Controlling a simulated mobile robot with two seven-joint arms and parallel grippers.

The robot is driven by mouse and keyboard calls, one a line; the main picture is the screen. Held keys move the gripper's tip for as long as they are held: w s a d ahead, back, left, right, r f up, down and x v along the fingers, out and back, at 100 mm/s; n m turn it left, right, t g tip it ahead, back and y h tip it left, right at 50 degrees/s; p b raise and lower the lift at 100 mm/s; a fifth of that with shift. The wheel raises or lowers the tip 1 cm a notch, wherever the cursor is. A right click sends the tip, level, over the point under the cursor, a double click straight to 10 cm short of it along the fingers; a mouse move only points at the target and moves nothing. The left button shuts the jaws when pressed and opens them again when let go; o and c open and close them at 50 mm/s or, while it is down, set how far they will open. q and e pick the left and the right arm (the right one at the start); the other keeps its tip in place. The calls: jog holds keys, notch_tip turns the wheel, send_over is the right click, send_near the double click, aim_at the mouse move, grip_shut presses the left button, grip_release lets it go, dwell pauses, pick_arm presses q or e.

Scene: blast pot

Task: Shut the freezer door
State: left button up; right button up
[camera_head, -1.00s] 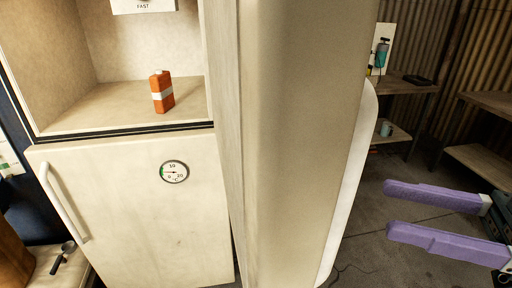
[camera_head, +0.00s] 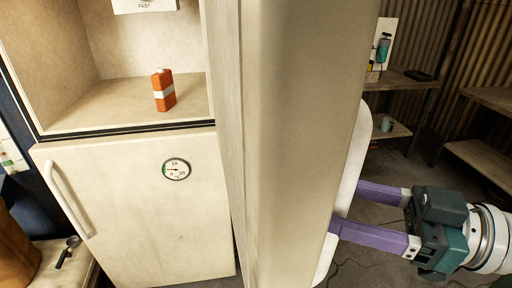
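The freezer door (camera_head: 305,140) stands open, its rounded pale edge towards me, running from top to bottom of the view. A white panel (camera_head: 350,165) is on its right side. The freezer compartment (camera_head: 110,105) behind it is open and holds an orange bottle (camera_head: 163,90) with a white band. My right gripper (camera_head: 346,207) is at the door's right side, its two purple fingers spread apart and pointing left. The fingertips reach the door's right edge; I cannot tell whether they touch. Nothing shows between the fingers. My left gripper is not in view.
A closed lower door (camera_head: 140,220) with a white handle and a round dial (camera_head: 176,169) is below the compartment. Wooden shelves (camera_head: 480,155) stand at the right against corrugated walls. A dark object (camera_head: 67,252) lies on a surface at lower left.

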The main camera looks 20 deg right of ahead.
grip_shut()
dwell(0.3)
dwell(1.0)
